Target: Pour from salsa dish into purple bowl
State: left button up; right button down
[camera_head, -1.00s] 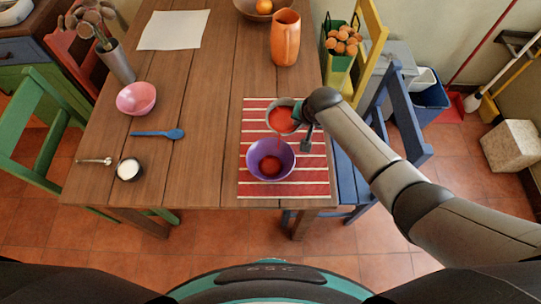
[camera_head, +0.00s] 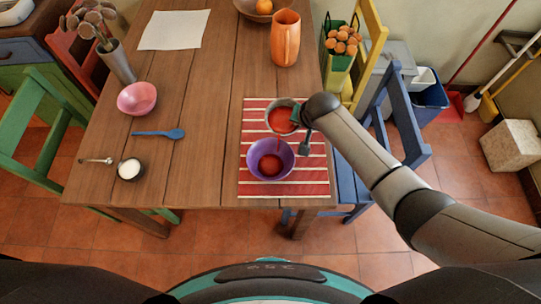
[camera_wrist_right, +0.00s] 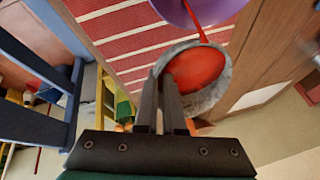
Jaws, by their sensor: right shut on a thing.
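The salsa dish (camera_head: 282,119) is a grey stone-like dish with red salsa. My right gripper (camera_head: 300,117) is shut on its rim and holds it tilted beside and above the purple bowl (camera_head: 258,151). In the right wrist view the fingers (camera_wrist_right: 172,90) grip the wall of the salsa dish (camera_wrist_right: 218,97). A thin red stream runs from the dish's lip toward the purple bowl (camera_wrist_right: 215,10). Red salsa (camera_head: 270,165) lies in the bottom of the bowl. The bowl stands upright on a red striped mat (camera_head: 310,188). My left gripper is not in view.
An orange pitcher (camera_head: 285,38) stands beyond the mat. A pink bowl (camera_head: 137,98), a blue spoon (camera_head: 158,134) and a small dark bowl (camera_head: 130,169) with white contents are at the left. The table (camera_head: 205,125) between them and the mat is bare. A blue chair (camera_head: 405,115) stands at the right.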

jog(key=shift+s+a+r+t+p, duration=0.15)
jog(key=shift+s+r+t+p, duration=0.2)
jog(key=shift+r+t, duration=0.2)
dwell(0.9)
jog(key=w+f+g+b, duration=0.1)
jog(key=b, duration=0.1)
jog(key=w+d+f+g+b, duration=0.1)
jog(key=w+g+b, duration=0.1)
jog(key=b, duration=0.1)
jog(key=w+f+g+y+b, duration=0.1)
jog(key=b, duration=0.1)
jog(key=shift+w+d+f+m+g+b, duration=0.25)
jog(key=shift+w+d+m+g+b, duration=0.05)
jog(key=shift+w+d+g+b, duration=0.05)
jog(key=shift+w+d+g+y+b, duration=0.1)
jog(key=shift+w+g+y+b, duration=0.15)
jog(key=shift+b, duration=0.6)
